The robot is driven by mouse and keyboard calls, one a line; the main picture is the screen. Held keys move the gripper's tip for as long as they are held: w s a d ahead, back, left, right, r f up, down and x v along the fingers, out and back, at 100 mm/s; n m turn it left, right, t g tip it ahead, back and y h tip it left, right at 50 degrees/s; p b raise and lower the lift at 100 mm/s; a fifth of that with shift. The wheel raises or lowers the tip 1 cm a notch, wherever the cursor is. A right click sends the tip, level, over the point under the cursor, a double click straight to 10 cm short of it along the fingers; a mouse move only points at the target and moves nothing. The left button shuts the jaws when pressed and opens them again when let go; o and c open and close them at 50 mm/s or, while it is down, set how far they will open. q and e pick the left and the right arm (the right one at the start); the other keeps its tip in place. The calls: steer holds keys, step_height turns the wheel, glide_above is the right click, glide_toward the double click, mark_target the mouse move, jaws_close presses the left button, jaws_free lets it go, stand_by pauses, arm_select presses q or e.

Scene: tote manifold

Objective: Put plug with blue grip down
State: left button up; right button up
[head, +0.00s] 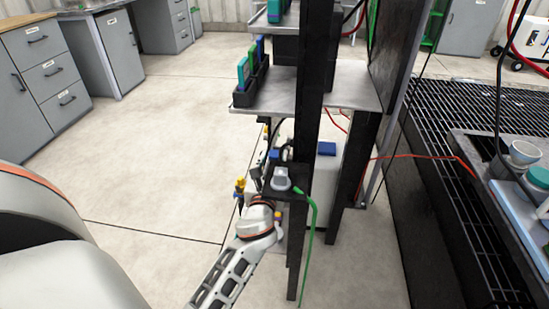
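My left arm reaches up from the bottom centre to the black rack. My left gripper (266,174) is at its end, small and dark among rack parts, and its fingers cannot be made out clearly. A small blue piece (274,155) shows just above the gripper; it may be the blue grip of the plug. I cannot tell whether the gripper holds it or it only lies behind. The rest of the plug is hidden. My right gripper is not in view.
A grey fitting with a green cable (282,179) and a yellow-topped part (240,187) are close beside the gripper. The rack's black post (312,110) and grey shelf (335,85) stand close by. A red cable (420,157) runs right. The floor left is clear.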

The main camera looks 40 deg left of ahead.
arm_select(q)
steer(key=shift+r, duration=0.25)
steer(key=shift+r+p, duration=0.35)
steer(key=shift+r, duration=0.15)
steer(key=v, duration=1)
steer(key=shift+s+d+f, duration=0.15)
steer(key=shift+s+f, duration=0.05)
steer(key=shift+s, duration=0.1)
steer(key=shift+s+d+r, duration=0.1)
steer(key=shift+s+d, duration=0.25)
steer(key=shift+s, duration=0.2)
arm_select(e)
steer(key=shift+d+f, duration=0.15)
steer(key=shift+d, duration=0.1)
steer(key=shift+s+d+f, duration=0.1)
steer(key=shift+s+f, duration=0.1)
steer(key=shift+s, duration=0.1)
